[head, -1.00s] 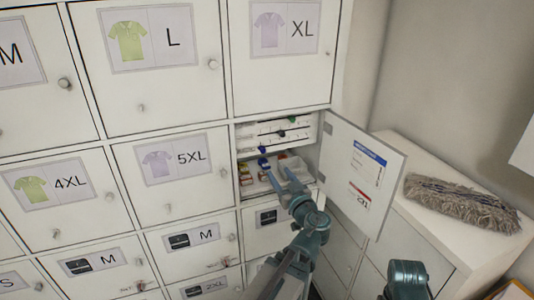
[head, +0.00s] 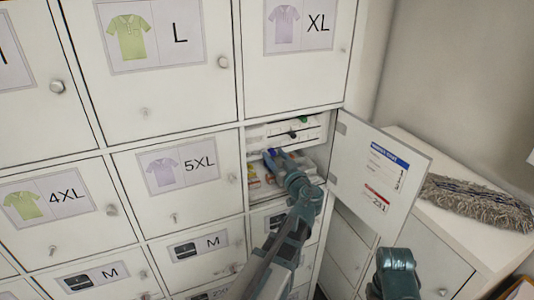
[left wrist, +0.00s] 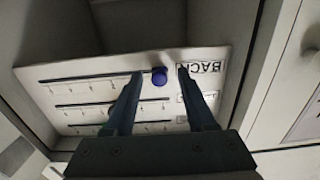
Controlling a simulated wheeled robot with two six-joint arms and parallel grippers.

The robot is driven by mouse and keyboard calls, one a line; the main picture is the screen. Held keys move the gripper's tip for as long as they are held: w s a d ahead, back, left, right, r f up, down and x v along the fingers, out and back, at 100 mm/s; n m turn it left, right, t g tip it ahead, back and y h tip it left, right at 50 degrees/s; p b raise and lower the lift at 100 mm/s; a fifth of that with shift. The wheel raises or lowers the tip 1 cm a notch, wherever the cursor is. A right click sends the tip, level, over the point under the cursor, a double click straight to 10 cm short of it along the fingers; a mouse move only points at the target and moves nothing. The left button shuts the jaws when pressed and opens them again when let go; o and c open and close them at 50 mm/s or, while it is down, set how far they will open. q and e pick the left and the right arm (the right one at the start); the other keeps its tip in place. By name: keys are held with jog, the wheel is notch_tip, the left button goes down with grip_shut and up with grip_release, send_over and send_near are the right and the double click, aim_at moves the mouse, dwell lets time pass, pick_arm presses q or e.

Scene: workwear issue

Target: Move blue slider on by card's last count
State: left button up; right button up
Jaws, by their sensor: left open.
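The blue slider knob (left wrist: 159,77) sits on the top slot of a pale slider panel (left wrist: 70,73), near the end by the "BACK" label, in the left wrist view. My left gripper (left wrist: 161,73) is open, with one fingertip on each side of the knob; I cannot tell if either touches it. In the head view my left gripper (head: 277,156) reaches into the open locker, partly hiding the blue knob. The card (head: 386,175) is on the inside of the open door, with a blue band and a red band; its figures are too small to read surely.
A green knob (head: 303,119) and a black knob (head: 292,134) show on the panel's other slots. Small coloured items lie below it in the locker. The open door (head: 415,165) stands to the right, beside a white cabinet (head: 455,240) with a grey mop head (head: 480,203).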

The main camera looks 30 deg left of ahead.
pick_arm(q)
jog(key=shift+w+a, duration=0.15)
jog(key=shift+c, duration=0.5)
grip_shut()
dwell(0.9)
